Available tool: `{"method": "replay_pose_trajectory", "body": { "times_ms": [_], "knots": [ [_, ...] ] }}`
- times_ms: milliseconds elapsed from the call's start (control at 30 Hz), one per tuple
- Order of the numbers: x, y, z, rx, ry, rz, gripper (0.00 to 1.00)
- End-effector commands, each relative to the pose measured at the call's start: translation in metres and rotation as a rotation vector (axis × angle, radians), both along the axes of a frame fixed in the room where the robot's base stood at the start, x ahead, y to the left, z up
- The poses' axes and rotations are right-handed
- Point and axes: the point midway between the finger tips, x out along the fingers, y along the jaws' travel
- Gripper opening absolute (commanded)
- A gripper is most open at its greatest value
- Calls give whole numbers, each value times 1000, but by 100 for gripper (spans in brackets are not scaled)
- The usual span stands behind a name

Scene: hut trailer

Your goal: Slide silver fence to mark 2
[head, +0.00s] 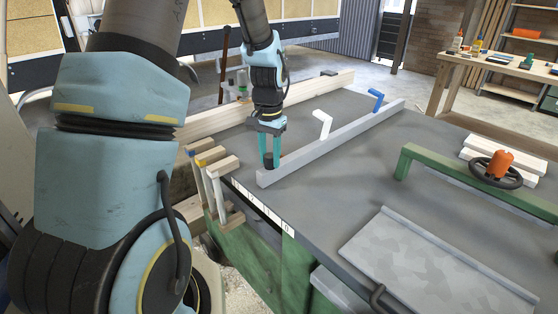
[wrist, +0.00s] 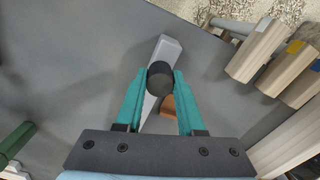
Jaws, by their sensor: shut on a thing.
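The silver fence (head: 345,138) is a long grey bar lying across the dark table top, with a white clamp handle and a blue one on it. A black knob (head: 269,161) stands at its near end; the knob also shows in the wrist view (wrist: 160,77). My gripper (head: 270,155) points down with its teal fingers shut on the knob, one on each side. In the wrist view the fence end (wrist: 171,47) extends past the knob. A white scale strip (head: 262,205) runs along the table's near edge; its marks are too small to read.
A pale wooden beam (head: 205,131) lies behind the fence. A green rail (head: 470,178), an orange-topped handwheel (head: 494,168) and a grey metal sheet (head: 430,260) are to the right. Bare table top lies between fence and sheet.

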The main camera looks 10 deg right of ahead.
Motion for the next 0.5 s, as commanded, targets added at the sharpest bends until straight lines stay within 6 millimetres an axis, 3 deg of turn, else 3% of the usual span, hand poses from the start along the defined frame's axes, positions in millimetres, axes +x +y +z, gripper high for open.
{"method": "replay_pose_trajectory", "body": {
  "times_ms": [200,233,500],
  "knots": [
    [0,-2,1,-3,-3,-3,0],
    [0,-2,1,-3,-3,-3,40],
    [0,-1,0,-1,-1,-2,68]
  ]
}}
